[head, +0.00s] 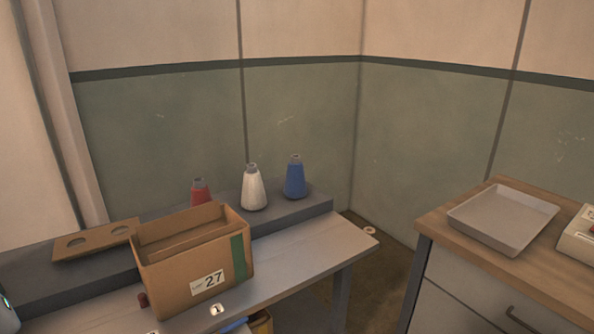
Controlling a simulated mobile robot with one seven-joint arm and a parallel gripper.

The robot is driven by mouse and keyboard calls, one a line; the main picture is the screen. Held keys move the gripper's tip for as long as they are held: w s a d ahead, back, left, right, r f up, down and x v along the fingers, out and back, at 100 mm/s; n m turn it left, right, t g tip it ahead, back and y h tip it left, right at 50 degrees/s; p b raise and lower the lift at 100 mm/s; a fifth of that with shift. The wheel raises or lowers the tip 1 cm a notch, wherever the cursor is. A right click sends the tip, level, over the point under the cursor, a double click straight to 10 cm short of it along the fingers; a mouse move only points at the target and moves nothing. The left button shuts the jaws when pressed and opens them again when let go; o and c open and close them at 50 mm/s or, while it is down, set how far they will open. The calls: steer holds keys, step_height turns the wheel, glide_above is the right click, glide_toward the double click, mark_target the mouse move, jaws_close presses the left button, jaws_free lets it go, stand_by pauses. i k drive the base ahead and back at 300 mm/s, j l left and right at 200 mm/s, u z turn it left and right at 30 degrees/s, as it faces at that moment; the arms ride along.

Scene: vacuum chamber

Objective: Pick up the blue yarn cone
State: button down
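The blue yarn cone (295,179) stands upright on a raised grey shelf (322,205) at the back of the table, near the shelf's right end. It has a grey tip. A white yarn cone (253,190) stands just left of it, with a small gap. A red yarn cone (200,190) stands further left, its lower part hidden behind the cardboard box. My gripper is not in view.
An open cardboard box (207,280) marked 27 stands on the grey table (310,255) before the red cone. A board with holes (95,240) lies left. A wooden-topped cabinet (465,250) at right bears a grey tray (503,218). The table's right part is mostly clear.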

mark_target(295, 187)
steer(key=i+l+u, duration=0.3)
steer(key=i+l, duration=0.85)
steer(key=i+u, duration=0.1)
steer(key=i, duration=0.8)
